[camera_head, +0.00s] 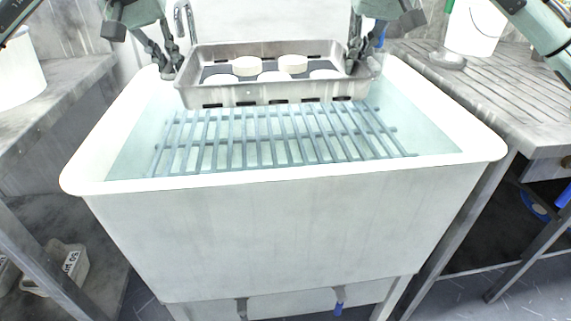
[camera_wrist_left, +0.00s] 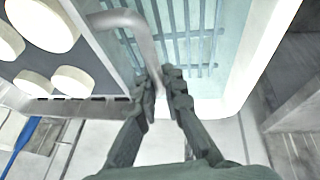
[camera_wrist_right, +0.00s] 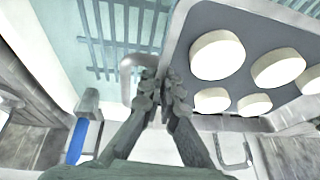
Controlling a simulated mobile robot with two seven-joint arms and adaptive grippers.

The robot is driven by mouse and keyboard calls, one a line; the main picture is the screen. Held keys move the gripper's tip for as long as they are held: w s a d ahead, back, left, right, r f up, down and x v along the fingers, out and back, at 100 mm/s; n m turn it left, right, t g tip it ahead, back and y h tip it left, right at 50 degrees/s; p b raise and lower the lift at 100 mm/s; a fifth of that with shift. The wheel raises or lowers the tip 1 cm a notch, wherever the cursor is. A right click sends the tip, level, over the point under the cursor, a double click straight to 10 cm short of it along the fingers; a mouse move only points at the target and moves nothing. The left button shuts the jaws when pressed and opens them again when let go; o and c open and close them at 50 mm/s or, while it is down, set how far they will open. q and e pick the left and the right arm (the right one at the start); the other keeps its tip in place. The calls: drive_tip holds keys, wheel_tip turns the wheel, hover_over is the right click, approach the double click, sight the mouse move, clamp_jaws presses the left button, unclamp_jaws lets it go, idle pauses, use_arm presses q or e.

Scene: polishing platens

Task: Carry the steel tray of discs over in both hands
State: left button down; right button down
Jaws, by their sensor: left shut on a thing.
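The steel tray (camera_head: 270,94) hangs level over the far part of a white water-filled tank. Several pale round discs (camera_head: 292,64) lie on its dark liner; they also show in the left wrist view (camera_wrist_left: 73,80) and the right wrist view (camera_wrist_right: 217,55). My left gripper (camera_head: 173,68) is shut on the bent handle (camera_wrist_left: 122,19) at the tray's left end. My right gripper (camera_head: 357,62) is at the right end, its fingers closed around the other handle (camera_wrist_right: 127,68). The handles are partly hidden by the fingers.
The white tank (camera_head: 285,240) holds clear water and a blue-grey slatted rack (camera_head: 270,140), bare in front of the tray. A ribbed drainboard (camera_head: 500,95) with a white bucket (camera_head: 474,27) is at the right. A grey counter (camera_head: 60,85) stands at the left.

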use_arm(q)
drive_tip(key=shift+r, duration=0.3)
use_arm(e)
drive_tip(key=shift+r, duration=0.3)
use_arm(q)
drive_tip(key=shift+f, duration=0.15)
use_arm(e)
drive_tip(key=shift+f, duration=0.15)
